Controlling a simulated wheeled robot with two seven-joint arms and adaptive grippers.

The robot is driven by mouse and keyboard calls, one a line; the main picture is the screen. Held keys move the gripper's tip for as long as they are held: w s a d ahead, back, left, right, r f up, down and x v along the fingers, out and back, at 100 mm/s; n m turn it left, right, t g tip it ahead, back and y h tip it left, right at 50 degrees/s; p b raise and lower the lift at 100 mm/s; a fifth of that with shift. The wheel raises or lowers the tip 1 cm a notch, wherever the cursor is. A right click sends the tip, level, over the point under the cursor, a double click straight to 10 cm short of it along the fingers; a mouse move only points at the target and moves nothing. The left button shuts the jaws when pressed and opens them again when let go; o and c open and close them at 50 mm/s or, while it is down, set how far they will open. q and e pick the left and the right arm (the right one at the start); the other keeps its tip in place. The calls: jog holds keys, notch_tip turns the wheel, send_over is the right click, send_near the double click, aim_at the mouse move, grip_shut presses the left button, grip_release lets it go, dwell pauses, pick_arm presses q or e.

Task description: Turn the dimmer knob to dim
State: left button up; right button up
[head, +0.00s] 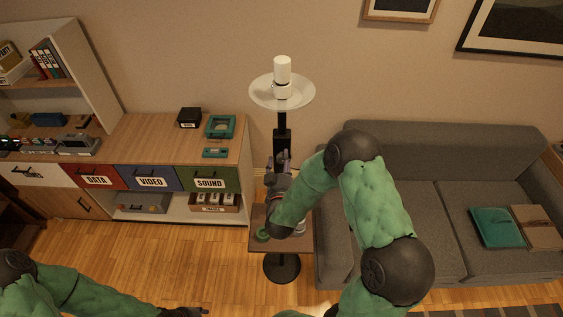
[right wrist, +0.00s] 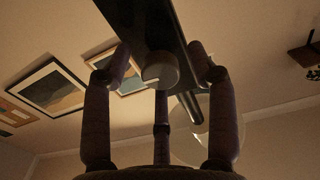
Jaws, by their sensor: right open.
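The dimmer knob (right wrist: 160,70) is a round grey knob on the dark post of the lamp, seen in the right wrist view. In the head view, the floor lamp (head: 281,136) has a black post, a pale dish and a white top; the gripper hides the knob there. My right gripper (head: 279,164) is at the post, below the dish. Its fingers are open and spread around the knob, two at the sides and one below. I see gaps between the fingers and the knob. My left gripper (head: 188,312) shows only partly at the bottom edge; its jaws are unclear.
A small side table (head: 257,241) with a green item stands below my right forearm. A grey sofa (head: 430,140) is to the right, and a drawer cabinet (head: 231,150) to the left. The wooden floor in front of the cabinet is clear.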

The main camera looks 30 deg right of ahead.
jog(key=c, duration=1.1)
jog(key=shift+f+n+b, duration=0.1)
jog(key=shift+n+b, duration=0.4)
jog(key=shift+b, duration=0.05)
jog(key=shift+c, duration=0.2)
jog(key=o, duration=1.1)
jog(key=shift+o, duration=0.2)
jog(key=shift+s, duration=0.1)
jog(key=v, duration=1.2)
